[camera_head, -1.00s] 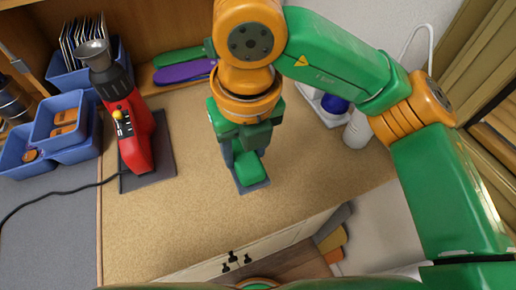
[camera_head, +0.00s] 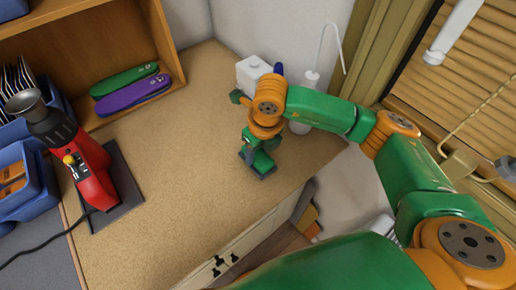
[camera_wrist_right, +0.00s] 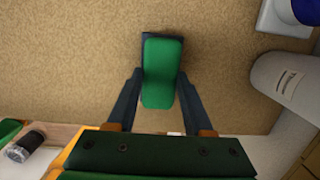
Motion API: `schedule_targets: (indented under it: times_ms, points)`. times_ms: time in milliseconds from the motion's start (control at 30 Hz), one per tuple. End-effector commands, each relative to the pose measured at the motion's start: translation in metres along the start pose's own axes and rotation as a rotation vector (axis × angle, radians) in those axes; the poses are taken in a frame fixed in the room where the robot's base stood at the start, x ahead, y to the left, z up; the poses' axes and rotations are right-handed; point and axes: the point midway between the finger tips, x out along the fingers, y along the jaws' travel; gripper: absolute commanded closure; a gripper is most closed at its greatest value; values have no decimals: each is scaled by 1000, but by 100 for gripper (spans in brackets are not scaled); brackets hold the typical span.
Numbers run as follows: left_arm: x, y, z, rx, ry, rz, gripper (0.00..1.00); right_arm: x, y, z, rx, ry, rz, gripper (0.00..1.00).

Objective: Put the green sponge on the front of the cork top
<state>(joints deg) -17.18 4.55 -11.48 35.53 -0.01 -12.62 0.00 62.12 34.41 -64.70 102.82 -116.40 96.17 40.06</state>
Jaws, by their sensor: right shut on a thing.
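The cork top (camera_head: 165,165) is the tan speckled worktop. The green sponge (camera_head: 260,161) is over its right part, short of the front edge. It also shows in the right wrist view (camera_wrist_right: 162,75), upper middle, with a dark blue-grey part at its far end. My right gripper (camera_head: 257,165) points down and is shut on the sponge, one dark finger on each side; the wrist view shows this too (camera_wrist_right: 160,95). I cannot tell whether the sponge touches the cork. My left gripper is not in view.
A white bottle (camera_head: 301,116) with a thin spout and a white box (camera_head: 252,73) stand behind the right gripper. A red tool (camera_head: 93,172) stands on a dark pad at left. The middle of the cork is clear.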

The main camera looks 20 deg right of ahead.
Motion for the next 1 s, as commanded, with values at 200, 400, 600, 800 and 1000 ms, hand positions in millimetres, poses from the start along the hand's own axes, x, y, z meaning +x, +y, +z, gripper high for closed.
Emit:
schedule_targets:
  times_ms: [200, 400, 600, 800, 1000]
  points:
    - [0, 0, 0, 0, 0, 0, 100, 0, 0, 0, 0, 0, 0, 19]
    - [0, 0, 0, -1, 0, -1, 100, 0, 0, 0, 0, 0, 1, 19]
    - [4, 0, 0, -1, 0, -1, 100, -16, 1, 2, 0, -5, 2, 19]
    - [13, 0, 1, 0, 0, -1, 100, -69, 0, 2, -1, -8, 0, 19]
    - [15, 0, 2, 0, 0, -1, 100, -111, 0, 1, 0, -3, -1, 19]
